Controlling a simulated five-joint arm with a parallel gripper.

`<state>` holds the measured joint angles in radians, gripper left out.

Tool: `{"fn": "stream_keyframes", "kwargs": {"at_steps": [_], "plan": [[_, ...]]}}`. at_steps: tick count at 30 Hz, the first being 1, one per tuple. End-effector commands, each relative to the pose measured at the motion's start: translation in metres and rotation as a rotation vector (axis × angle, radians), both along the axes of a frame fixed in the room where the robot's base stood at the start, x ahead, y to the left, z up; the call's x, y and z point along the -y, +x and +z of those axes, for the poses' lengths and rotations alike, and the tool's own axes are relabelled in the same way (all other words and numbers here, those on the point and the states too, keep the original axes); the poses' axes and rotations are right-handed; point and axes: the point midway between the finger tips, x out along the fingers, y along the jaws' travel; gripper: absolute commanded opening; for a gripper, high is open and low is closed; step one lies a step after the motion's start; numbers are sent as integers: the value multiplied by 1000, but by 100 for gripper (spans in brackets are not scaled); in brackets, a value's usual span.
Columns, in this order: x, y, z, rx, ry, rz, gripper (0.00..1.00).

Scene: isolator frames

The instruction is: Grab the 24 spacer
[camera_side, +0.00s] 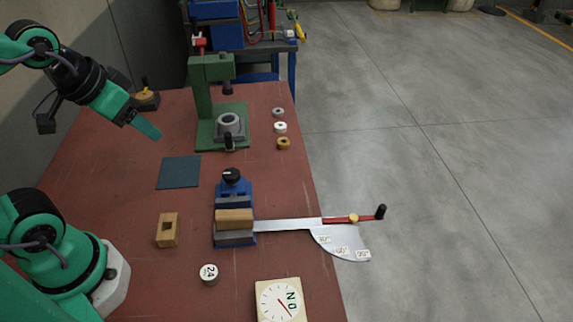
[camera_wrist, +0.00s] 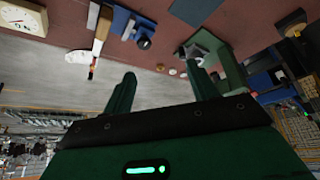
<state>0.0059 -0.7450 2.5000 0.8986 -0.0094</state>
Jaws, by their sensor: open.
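The 24 spacer (camera_side: 209,273) is a short round piece with a white top marked "24". It stands on the red-brown table near the front in the side view, left of the dial box. I cannot make it out in the wrist view. My gripper (camera_side: 150,131) is high at the back left in the side view, above the table and far from the spacer. In the wrist view my gripper (camera_wrist: 160,88) shows two green fingers spread apart with nothing between them.
A blue vise (camera_side: 234,200) with a long lever, a wooden block with a hole (camera_side: 167,230) and a dial box (camera_side: 281,301) stand near the spacer. A green press (camera_side: 207,100) and several small rings stand farther back. A dark mat (camera_side: 179,172) lies flat.

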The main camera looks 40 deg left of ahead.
Motion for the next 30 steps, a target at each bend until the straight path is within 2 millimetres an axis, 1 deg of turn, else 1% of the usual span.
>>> {"fn": "stream_keyframes", "kwargs": {"at_steps": [5, 8, 13, 17, 20, 24, 30], "plan": [[12, 4, -9, -34, -28, 6, 58], [25, 8, -20, -71, -57, 19, 58], [56, 12, -44, -160, -108, 57, 58], [84, 10, -66, -235, -134, 96, 58], [104, 5, -84, -292, -142, 131, 58], [131, -6, -109, -365, -137, 182, 58], [161, -29, -142, -445, -108, 258, 58]]}}
